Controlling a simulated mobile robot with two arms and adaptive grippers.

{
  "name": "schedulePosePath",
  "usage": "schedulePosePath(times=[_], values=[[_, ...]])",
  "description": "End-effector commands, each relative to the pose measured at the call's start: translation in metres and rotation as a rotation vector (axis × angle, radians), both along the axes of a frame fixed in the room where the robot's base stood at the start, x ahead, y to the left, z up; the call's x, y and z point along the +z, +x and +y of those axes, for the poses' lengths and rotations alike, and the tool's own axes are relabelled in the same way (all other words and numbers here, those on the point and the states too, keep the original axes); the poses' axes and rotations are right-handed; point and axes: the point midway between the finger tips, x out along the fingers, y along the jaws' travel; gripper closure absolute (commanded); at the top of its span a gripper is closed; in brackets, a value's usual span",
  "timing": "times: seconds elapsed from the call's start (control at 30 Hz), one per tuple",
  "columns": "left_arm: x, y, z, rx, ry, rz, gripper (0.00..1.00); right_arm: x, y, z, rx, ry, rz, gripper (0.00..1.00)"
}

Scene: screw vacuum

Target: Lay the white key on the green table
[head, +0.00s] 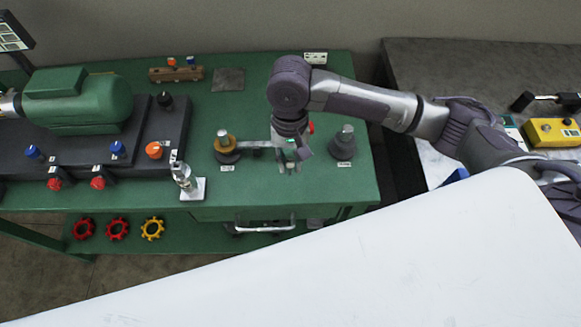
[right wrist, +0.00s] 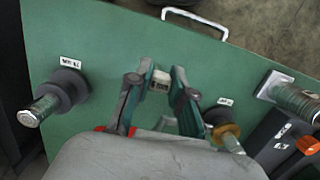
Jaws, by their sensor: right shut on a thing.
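My right gripper (head: 289,164) points down over the front part of the green table (head: 340,95). In the right wrist view its two fingers (right wrist: 162,76) close on a small pale piece (right wrist: 160,82) with dark marks, which appears to be part of the white key. The rest of that piece is hidden, and I cannot tell whether it touches the table. In the head view a light grey bar (head: 254,144) runs from the gripper left to a brass-topped post (head: 226,143); I cannot tell if it belongs to the key. My left gripper is not in view.
A grey-topped dark post (head: 343,143) stands right of the gripper. A metal fitting on a white plate (head: 195,189) is at the table's front edge. A green motor (head: 78,100) and several knobs fill the left.

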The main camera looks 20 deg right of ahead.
Motion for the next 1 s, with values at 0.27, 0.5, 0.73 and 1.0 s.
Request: schedulePosePath(times=[0.27, 0.5, 0.73, 1.0], values=[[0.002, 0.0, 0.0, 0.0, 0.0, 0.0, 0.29, -0.036, -0.001, -0.001, 0.0, -0.001, 0.002, 1.0], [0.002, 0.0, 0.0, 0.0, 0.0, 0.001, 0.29, -0.039, 0.0, -0.001, 0.001, -0.001, 0.0, 1.0], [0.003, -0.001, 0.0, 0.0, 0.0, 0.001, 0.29, -0.041, 0.0, -0.001, 0.001, -0.001, 0.0, 0.67], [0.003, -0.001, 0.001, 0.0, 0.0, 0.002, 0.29, -0.041, 0.0, -0.001, 0.001, -0.001, 0.0, 0.54]])
